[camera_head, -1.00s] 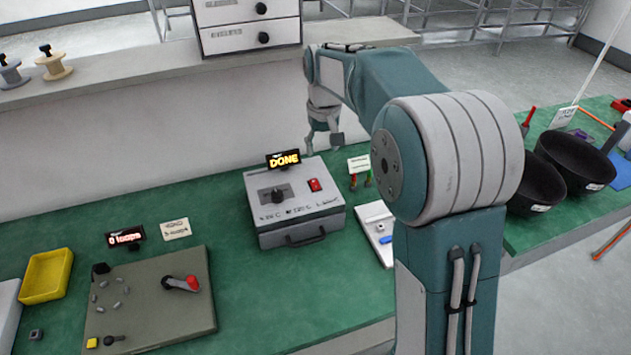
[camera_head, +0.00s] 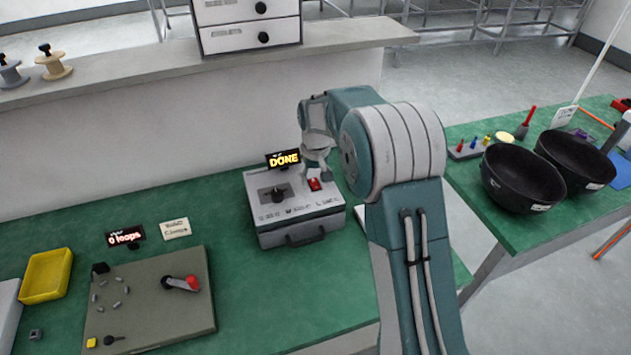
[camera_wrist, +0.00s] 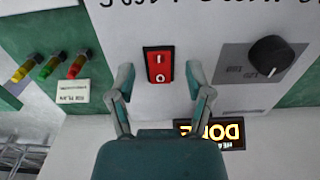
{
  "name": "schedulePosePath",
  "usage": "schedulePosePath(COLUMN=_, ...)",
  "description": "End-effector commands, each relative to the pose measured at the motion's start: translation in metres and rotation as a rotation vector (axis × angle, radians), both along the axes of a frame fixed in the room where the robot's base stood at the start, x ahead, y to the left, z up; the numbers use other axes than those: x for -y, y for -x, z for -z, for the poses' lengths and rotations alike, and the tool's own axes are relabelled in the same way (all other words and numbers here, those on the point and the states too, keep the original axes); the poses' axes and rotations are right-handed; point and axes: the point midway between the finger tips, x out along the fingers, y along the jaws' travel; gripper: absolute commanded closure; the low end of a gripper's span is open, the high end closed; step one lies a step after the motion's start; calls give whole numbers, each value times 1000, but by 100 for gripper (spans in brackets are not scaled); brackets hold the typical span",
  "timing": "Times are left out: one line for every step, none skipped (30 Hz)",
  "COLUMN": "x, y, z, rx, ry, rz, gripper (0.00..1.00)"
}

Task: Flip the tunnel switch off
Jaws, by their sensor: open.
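The red rocker switch (camera_head: 314,184) sits on top of a grey box (camera_head: 290,227) with a dial (camera_head: 277,193) and a front handle. A small display (camera_head: 283,159) at its back reads DONE. In the wrist view the switch (camera_wrist: 159,65) shows I and O marks, and the dial (camera_wrist: 270,56) lies to its right. My gripper (camera_wrist: 160,84) is open, its two fingers apart on either side of the switch in that view. In the head view my gripper is just above and behind the switch. I cannot tell whether a finger touches it.
Colored plugs (camera_wrist: 48,66) and a label card (camera_wrist: 74,92) lie beside the box. A grey board with a red-handled crank (camera_head: 182,283) and a yellow tray (camera_head: 46,276) are at left. Black bowls (camera_head: 522,179) stand on the right table.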

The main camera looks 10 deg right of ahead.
Motion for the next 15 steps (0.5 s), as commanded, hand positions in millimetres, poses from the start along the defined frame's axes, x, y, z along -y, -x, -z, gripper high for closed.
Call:
schedulePosePath(x=0, y=0, z=5, rx=-1, ry=0, rz=0, gripper=34)
schedulePosePath(x=0, y=0, z=7, rx=0, ry=0, rz=0, gripper=34)
schedulePosePath(x=0, y=0, z=9, rx=0, ry=0, rz=0, gripper=34)
schedulePosePath(x=0, y=0, z=10, rx=0, ry=0, rz=0, gripper=34)
schedulePosePath(x=0, y=0, z=11, rx=0, ry=0, rz=0, gripper=34)
schedulePosePath(x=0, y=0, z=11, rx=0, ry=0, rz=0, gripper=34)
schedulePosePath(x=0, y=0, z=11, rx=0, ry=0, rz=0, gripper=34)
schedulePosePath(x=0, y=0, z=11, rx=0, ry=0, rz=0, gripper=34)
schedulePosePath(x=0, y=0, z=11, rx=0, ry=0, rz=0, gripper=34)
schedulePosePath(x=0, y=0, z=11, rx=0, ry=0, rz=0, gripper=34)
schedulePosePath(x=0, y=0, z=11, rx=0, ry=0, rz=0, gripper=34)
schedulePosePath(x=0, y=0, z=11, rx=0, ry=0, rz=0, gripper=39)
schedulePosePath(x=0, y=0, z=11, rx=0, ry=0, rz=0, gripper=52)
schedulePosePath(x=0, y=0, z=11, rx=0, ry=0, rz=0, gripper=66)
schedulePosePath(x=0, y=0, z=11, rx=0, ry=0, rz=0, gripper=83)
